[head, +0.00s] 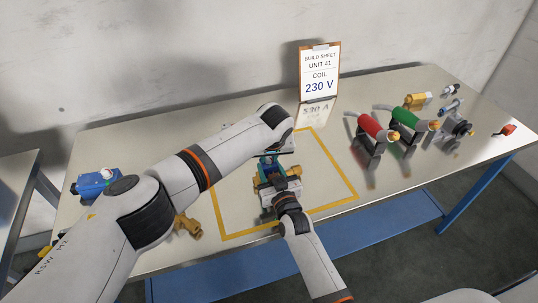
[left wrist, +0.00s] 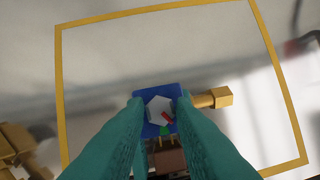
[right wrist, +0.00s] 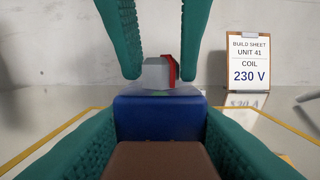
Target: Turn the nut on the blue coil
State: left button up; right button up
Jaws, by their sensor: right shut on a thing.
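The blue coil (left wrist: 172,91) sits on a brass valve body (left wrist: 212,98) inside the yellow outline. A grey hex nut (left wrist: 158,106) with a red mark is on top of the coil; it also shows in the right wrist view (right wrist: 156,74). My left gripper (left wrist: 160,104) points down, one teal finger on each side of the nut, open around it. My right gripper (right wrist: 162,120) is shut on the sides of the blue coil, with a brown block (right wrist: 160,162) between its fingers. In the head view my left arm partly hides the coil.
A build sheet (head: 319,72) reading COIL 230 V stands behind the outline (head: 344,173). Red (head: 371,127) and green (head: 405,119) coils on stands are to the right. A blue part (head: 93,183) and brass piece (head: 187,225) lie left.

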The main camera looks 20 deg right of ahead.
pick_arm(q)
jog(key=o, duration=0.3)
jog(key=shift+o, duration=0.2)
jog(key=v, duration=1.2)
jog(key=shift+a, duration=0.1)
